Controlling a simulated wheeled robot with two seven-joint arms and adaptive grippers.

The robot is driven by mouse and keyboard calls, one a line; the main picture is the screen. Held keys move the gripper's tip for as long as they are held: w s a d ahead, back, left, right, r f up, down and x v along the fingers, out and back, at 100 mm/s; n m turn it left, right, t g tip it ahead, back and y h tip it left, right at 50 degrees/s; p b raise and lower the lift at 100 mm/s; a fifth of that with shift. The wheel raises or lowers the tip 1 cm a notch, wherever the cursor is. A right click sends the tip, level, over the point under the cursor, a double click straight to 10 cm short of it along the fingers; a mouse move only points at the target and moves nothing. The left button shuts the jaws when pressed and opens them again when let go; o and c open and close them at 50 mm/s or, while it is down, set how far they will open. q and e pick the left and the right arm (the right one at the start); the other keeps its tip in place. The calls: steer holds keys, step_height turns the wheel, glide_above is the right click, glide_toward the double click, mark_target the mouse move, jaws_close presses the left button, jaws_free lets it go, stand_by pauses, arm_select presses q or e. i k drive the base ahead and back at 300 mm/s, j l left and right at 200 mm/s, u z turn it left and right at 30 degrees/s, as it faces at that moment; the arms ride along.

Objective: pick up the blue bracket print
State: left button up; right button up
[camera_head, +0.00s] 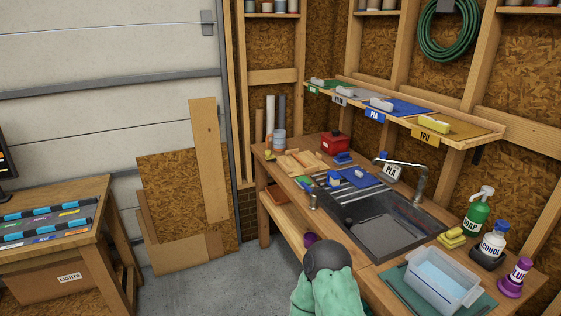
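A blue mat or sheet (360,178) lies beside the drainer, near a PLA card (391,172). Neither of my grippers shows, so whether they hold anything is hidden.
The sink (390,233) and tap (420,183) occupy the wooden bench. A clear tub (443,282), soap bottle (477,212) and other bottles crowd its right end. A wall shelf (455,137) overhangs the back. Concrete floor left of the bench is clear.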

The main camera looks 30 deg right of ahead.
mark_target(333, 177)
steer(key=i+z, duration=0.15)
steer(key=i, duration=0.3)
steer(key=i+j+z, duration=0.1)
steer(key=i, duration=0.35)
steer(key=i+j+z, duration=0.15)
steer(key=i, duration=0.3)
steer(key=i+j+z, duration=0.1)
steer(key=i, duration=0.3)
steer(key=j, duration=0.1)
